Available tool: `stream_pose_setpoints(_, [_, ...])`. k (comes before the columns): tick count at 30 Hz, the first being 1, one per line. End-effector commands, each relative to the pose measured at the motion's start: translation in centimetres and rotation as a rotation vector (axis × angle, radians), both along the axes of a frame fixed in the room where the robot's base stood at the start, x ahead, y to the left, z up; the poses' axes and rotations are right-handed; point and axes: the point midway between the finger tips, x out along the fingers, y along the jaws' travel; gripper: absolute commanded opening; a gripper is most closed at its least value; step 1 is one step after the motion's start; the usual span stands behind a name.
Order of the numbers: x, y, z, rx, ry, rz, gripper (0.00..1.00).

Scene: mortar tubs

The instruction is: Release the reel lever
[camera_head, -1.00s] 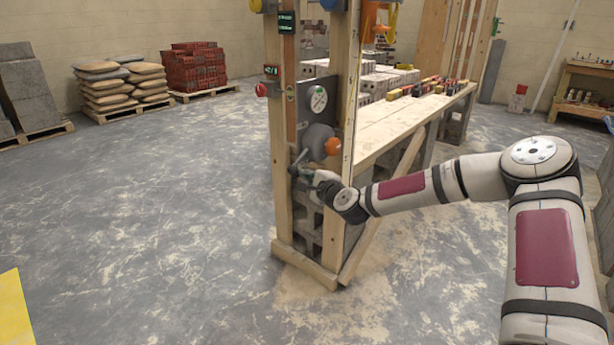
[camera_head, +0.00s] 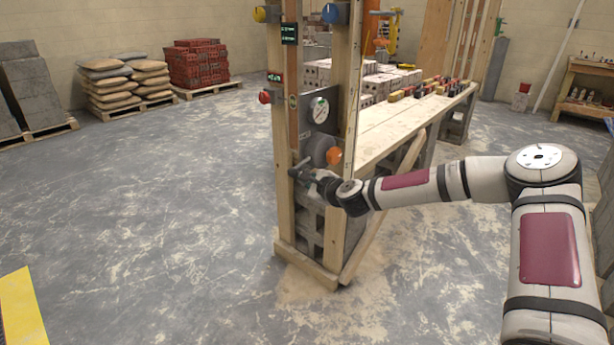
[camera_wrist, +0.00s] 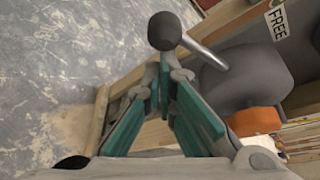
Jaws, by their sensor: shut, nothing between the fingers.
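The reel lever (camera_wrist: 200,48) is a metal rod ending in a dark round knob (camera_wrist: 164,31). It reaches out from the grey reel drum (camera_wrist: 245,75) in the wrist view. My gripper (camera_wrist: 166,66) is shut and empty, its teal-padded fingertips just below the knob in that view. Whether they touch the lever I cannot tell. In the head view, my gripper (camera_head: 312,176) is at the front of the wooden frame, beside the lower part of the reel (camera_head: 315,150). The lever is small and partly lost there. A "FREE" label (camera_wrist: 278,20) shows beyond the drum.
Wooden posts (camera_head: 283,190) flank the mechanism closely. A long wooden bench (camera_head: 385,120) runs behind, carrying bricks. The concrete floor to the left (camera_head: 170,220) is clear.

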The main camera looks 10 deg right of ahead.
Motion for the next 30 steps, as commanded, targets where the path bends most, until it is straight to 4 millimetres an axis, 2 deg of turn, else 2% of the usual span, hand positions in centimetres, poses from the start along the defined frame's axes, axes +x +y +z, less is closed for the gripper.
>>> stream_pose_setpoints(1, [-0.2, 0.2, 1.0, 0.038, 0.025, 0.000, 0.00])
stream_pose_setpoints(17, [-0.5, 0.7, 4.1, 0.407, 0.293, -0.001, 0.00])
stream_pose_setpoints(23, [-0.5, 0.7, 3.6, 0.398, 0.289, -0.001, 0.00])
stream_pose_setpoints(30, [-0.5, 0.7, 4.2, 0.396, 0.287, -0.001, 0.00])
